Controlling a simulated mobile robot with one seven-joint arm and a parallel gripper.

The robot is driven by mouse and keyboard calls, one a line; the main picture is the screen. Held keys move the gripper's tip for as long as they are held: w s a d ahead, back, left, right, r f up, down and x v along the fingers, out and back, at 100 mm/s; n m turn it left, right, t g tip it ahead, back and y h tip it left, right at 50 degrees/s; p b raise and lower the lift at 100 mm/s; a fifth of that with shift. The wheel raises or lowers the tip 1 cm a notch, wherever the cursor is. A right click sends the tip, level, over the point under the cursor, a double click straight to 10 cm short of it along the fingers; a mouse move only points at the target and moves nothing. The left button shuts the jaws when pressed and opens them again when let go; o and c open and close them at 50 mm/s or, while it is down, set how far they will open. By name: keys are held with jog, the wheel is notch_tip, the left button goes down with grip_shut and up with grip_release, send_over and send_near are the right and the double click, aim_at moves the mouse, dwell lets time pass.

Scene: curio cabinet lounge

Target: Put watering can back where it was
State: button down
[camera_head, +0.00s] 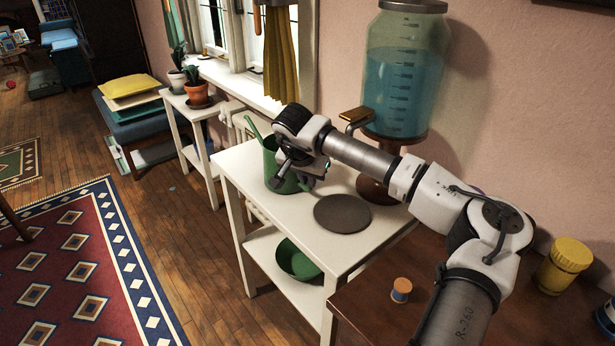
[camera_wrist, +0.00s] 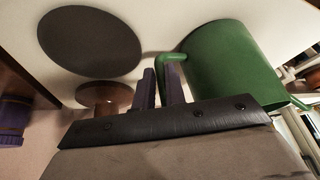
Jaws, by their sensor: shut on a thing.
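The green watering can (camera_head: 272,165) stands upright at the left part of the white side table (camera_head: 240,165). In the wrist view the can (camera_wrist: 232,65) is to the right, with its handle between my gripper's fingers. My gripper (camera_head: 318,178) is shut on that handle; the fingertips also show in the wrist view (camera_wrist: 160,82). A dark round mat (camera_head: 342,213) lies bare on the table, right of the can, and it also shows in the wrist view (camera_wrist: 90,43). My wrist hides part of the can in the head view.
A glass water dispenser (camera_head: 405,75) with a brass tap (camera_head: 355,115) stands behind the mat. A green bowl (camera_head: 298,258) sits on the lower shelf. Potted plants (camera_head: 196,92) stand on another table to the left. An orange spool (camera_head: 401,289) and yellow jar (camera_head: 563,265) stand on the brown surface.

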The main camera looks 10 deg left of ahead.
jog(key=c, duration=1.5)
grip_release()
jog(key=shift+o, duration=0.2)
jog(key=shift+r, duration=0.1)
jog(key=b+v, duration=0.1)
jog(key=v, duration=1.1)
